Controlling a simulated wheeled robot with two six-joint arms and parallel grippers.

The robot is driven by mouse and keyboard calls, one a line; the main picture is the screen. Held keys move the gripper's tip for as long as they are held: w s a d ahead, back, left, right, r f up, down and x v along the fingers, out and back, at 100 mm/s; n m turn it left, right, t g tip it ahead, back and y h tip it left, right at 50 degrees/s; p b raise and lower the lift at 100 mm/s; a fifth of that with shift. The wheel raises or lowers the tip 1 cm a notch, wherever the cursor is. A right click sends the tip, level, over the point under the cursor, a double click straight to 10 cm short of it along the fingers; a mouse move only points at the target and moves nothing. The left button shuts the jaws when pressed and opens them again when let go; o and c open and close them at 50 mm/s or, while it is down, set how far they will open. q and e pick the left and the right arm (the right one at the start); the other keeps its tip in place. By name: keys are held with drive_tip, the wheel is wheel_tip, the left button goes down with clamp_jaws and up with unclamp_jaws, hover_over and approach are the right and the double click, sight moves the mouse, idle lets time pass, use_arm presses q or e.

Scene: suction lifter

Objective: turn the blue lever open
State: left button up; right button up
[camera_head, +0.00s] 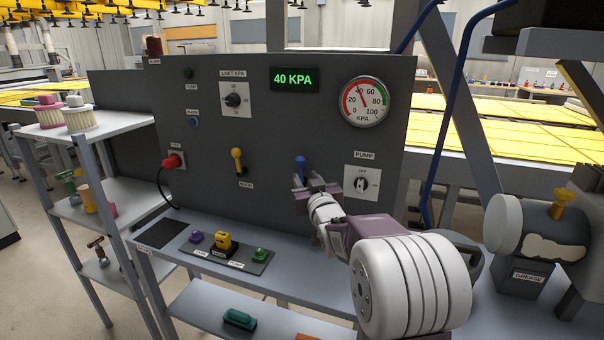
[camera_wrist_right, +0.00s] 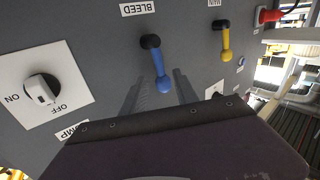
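The blue lever (camera_head: 300,164) stands on the grey panel, its handle up, just above my right gripper (camera_head: 309,182). In the right wrist view, which is turned over, the blue lever (camera_wrist_right: 160,70) hangs from a dark pivot under a label reading BLEED. My right gripper (camera_wrist_right: 160,92) is open there, with one finger on each side of the lever's knob end. I see a gap on both sides and cannot tell whether either finger touches it. My left gripper is not in view.
A yellow lever (camera_head: 238,160) is left of the blue one. A PUMP knob (camera_head: 362,184) is to the right, below a gauge (camera_head: 365,101); a display (camera_head: 294,79) reads 40 KPA. A shelf with small blocks lies below the panel. A grease unit (camera_head: 540,235) stands at right.

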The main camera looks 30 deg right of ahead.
sight(301, 171)
drive_tip(key=x, duration=0.4)
drive_tip(key=shift+w, duration=0.4)
clamp_jaws()
idle(1.0)
